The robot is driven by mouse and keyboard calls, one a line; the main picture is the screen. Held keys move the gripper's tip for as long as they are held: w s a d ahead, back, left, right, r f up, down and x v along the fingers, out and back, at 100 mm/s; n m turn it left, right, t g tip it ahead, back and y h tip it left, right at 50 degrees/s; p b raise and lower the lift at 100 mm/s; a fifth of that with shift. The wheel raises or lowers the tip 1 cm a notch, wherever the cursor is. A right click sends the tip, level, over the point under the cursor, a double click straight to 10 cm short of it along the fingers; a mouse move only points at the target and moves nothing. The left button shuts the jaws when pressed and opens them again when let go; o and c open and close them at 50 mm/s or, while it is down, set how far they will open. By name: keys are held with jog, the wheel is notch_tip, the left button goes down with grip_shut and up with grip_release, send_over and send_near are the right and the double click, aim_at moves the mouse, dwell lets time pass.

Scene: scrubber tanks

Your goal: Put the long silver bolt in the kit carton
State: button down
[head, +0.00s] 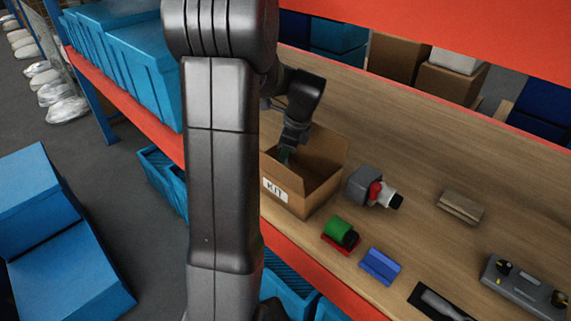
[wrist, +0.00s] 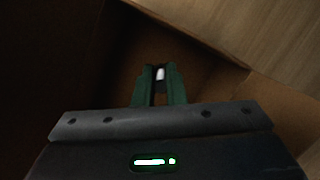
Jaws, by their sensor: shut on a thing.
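The kit carton (head: 318,193) is an open brown box with a "KIT" label, standing near the front edge of the wooden shelf. My gripper (head: 284,156) reaches down into its opening, partly hidden by the carton walls and my arm. In the wrist view, the green fingers of my gripper (wrist: 160,80) are shut on the long silver bolt (wrist: 160,73). Only a small bright end of the bolt shows between the fingertips. Brown carton walls (wrist: 205,62) surround the fingers there. The bolt is hidden in the head view, and I cannot tell whether it touches the carton floor.
Right of the carton are a grey part with a red and white piece (head: 372,188), a green cylinder (head: 340,232) on a red base, a blue block (head: 380,266), a tan block (head: 460,207) and a grey device (head: 525,285). An orange beam (head: 330,275) edges the shelf.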

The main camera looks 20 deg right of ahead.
jog(key=shift+f, duration=1.85)
jog(key=c, duration=1.5)
grip_release()
jog(key=shift+f, duration=0.15)
jog(key=v, duration=1.2)
jog(key=shift+b, duration=0.3)
